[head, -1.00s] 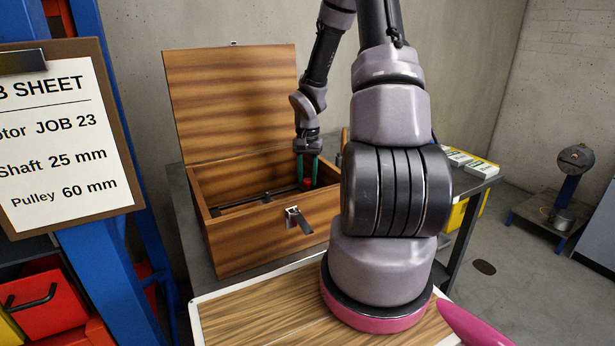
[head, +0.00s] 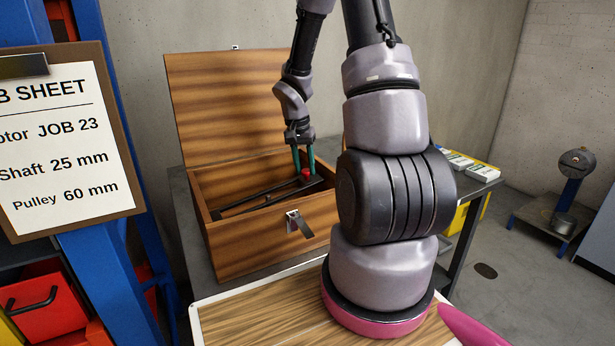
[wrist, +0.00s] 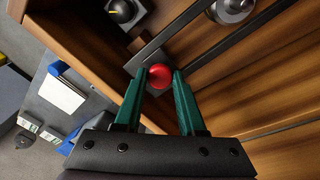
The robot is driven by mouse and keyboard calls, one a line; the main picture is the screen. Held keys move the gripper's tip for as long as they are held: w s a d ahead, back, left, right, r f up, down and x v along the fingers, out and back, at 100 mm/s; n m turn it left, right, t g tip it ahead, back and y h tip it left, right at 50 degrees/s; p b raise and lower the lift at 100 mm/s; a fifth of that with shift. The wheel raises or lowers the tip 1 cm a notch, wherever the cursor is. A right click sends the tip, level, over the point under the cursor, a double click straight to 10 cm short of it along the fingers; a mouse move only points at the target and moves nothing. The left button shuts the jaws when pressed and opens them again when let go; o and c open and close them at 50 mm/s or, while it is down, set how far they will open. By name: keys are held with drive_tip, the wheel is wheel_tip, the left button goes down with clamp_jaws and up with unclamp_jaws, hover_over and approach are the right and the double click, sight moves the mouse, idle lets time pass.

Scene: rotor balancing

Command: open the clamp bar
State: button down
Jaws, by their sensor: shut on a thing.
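The clamp bar (head: 252,197) is a dark bar inside the open wooden box. A red knob (head: 306,172) is at its right end, and that end looks raised from the box floor. My gripper (head: 304,167) reaches down into the box with its green fingers closed on the red knob. In the wrist view the red knob (wrist: 160,76) sits between the two fingertips (wrist: 162,82). A flat grey bar (wrist: 178,38) runs up and right from beside the knob. The bar's far end is out of the wrist view.
The box's lid (head: 230,105) stands open at the back. A metal latch (head: 298,222) hangs on the box front (head: 265,245). The wrist view shows a round metal part (wrist: 232,8) and a dark knob with a yellow mark (wrist: 122,10). White boxes (head: 470,168) lie at right.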

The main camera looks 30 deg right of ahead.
drive_tip(key=a+r+h, duration=0.4)
drive_tip(key=a+r, duration=0.1)
drive_tip(key=r, duration=0.5)
drive_tip(key=a+r+h, duration=0.3)
drive_tip(key=a+r, duration=0.2)
drive_tip(key=a, duration=0.7)
drive_tip(key=s+a+r+h, duration=0.1)
drive_tip(key=a+r+h, duration=0.2)
drive_tip(key=a, duration=1)
drive_tip(key=shift+s+r, duration=0.15)
drive_tip(key=shift+r, duration=1.05)
drive_tip(key=c, duration=0.8)
unclamp_jaws()
drive_tip(key=shift+c, duration=0.2)
drive_tip(key=o, duration=0.3)
drive_tip(key=shift+w+f, duration=0.15)
drive_tip(key=shift+w, duration=0.15)
drive_tip(key=shift+o, duration=0.2)
wheel_tip(320, 180, up, 10)
